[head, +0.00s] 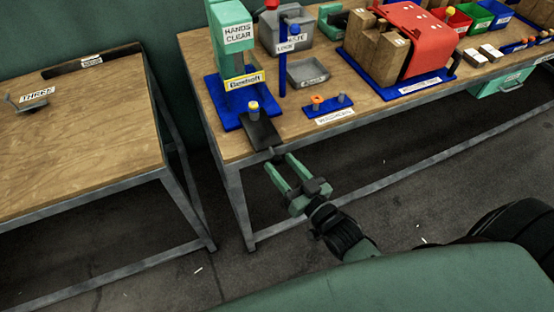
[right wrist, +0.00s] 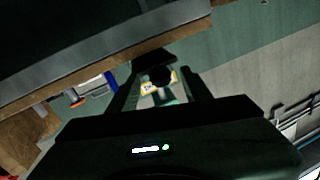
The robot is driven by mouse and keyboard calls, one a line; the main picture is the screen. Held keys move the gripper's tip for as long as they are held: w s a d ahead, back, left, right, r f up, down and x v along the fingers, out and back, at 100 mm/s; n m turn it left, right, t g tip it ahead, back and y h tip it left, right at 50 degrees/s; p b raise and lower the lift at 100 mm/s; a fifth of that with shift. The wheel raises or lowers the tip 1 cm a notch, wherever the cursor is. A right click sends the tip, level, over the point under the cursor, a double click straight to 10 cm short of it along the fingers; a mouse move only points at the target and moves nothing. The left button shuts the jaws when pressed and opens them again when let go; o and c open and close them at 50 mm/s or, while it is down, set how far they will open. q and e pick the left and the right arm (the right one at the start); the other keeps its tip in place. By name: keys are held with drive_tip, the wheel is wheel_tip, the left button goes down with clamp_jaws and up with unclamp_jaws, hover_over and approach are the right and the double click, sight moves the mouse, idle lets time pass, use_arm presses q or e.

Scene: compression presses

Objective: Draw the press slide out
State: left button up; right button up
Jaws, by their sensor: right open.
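A small yellow-topped piece (head: 253,107) stands at the slide's inner end. My right gripper (head: 277,163) is open, its green fingers pointing at the handle; whether they touch it I cannot tell. In the right wrist view a dark round shape (right wrist: 160,76) shows between the fingers. My left gripper is out of view.
On the bench (head: 330,143) are a blue plate (head: 328,108) with small pegs, a grey tray (head: 307,72), a blue post (head: 282,70) and a red cover (head: 408,35) over wooden blocks. A second table (head: 85,110) stands at left, with a gap between.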

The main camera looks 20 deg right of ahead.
drive_tip(key=shift+b+v, duration=0.3)
drive_tip(key=shift+v, duration=2.05)
drive_tip(key=s+d+f+g+h, duration=0.1)
drive_tip(key=s+f+g, duration=0.2)
drive_tip(key=f, duration=0.8)
drive_tip(key=s+d+f+g+h, duration=0.1)
drive_tip(key=s+f+g, duration=0.25)
drive_tip(key=f, duration=0.75)
drive_tip(key=s+d+f+g+h, duration=0.15)
drive_tip(key=s+f, duration=0.25)
drive_tip(key=f, duration=0.6)
drive_tip(key=s+f+n+g, duration=0.1)
drive_tip(key=s+f+g, duration=0.3)
drive_tip(key=s+f, duration=0.3)
drive_tip(key=s+f+n+g, duration=0.1)
drive_tip(key=s+f+g, duration=0.3)
drive_tip(key=s, duration=1.2)
wheel_tip(320, 180, down, 5)
drive_tip(key=shift+d+r+g, duration=0.15)
drive_tip(key=shift+d+g, duration=0.15)
drive_tip(key=shift+d, duration=0.1)
